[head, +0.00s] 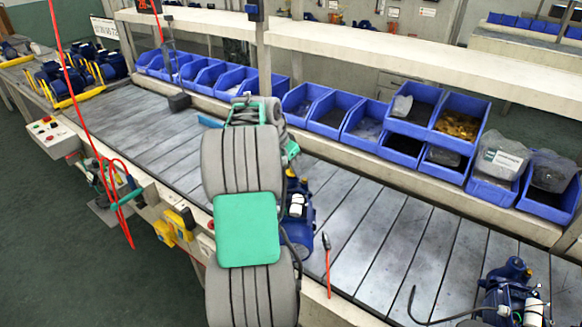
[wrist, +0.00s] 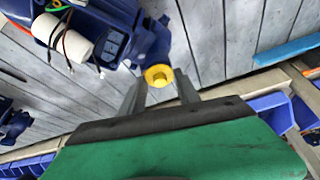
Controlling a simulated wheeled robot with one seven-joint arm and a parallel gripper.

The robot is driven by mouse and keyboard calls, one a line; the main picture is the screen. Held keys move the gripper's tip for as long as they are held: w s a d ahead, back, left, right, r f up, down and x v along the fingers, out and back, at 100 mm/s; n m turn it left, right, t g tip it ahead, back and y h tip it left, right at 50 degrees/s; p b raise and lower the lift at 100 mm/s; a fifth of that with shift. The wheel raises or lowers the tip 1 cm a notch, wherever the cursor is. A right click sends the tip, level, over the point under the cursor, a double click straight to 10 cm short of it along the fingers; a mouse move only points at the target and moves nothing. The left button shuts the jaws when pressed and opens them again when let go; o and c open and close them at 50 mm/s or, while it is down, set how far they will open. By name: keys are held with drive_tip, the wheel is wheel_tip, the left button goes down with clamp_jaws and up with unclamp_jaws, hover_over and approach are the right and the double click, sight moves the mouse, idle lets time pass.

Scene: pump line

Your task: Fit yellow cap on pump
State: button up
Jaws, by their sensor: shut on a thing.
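The yellow cap (wrist: 158,75) is small and round and lies between my fingertips in the wrist view. My gripper (wrist: 160,83) is shut on it. The cap is at the end of a blue round port of the pump (wrist: 104,18); I cannot tell whether it is seated on the port or just in front of it. The pump is blue with a white cylinder and an open wiring box with loose wires. In the head view the pump (head: 303,222) stands on the slatted line, partly behind my arm. The gripper and cap are hidden there.
Another blue pump (head: 513,290) with a black cable stands at the lower right. Blue bins (head: 325,112) line the back of the conveyor (head: 365,210). A red-handled tool (head: 327,262) is at the front edge. The slats left of my arm are mostly clear.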

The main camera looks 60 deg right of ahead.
drive_tip(key=shift+f+b, duration=0.3)
drive_tip(key=shift+f, duration=0.15)
drive_tip(key=o, duration=1.4)
drive_tip(key=shift+r, duration=0.1)
drive_tip(key=p+v, duration=0.3)
drive_tip(key=v, duration=0.3)
drive_tip(key=v, duration=0.7)
drive_tip(key=shift+r, duration=0.4)
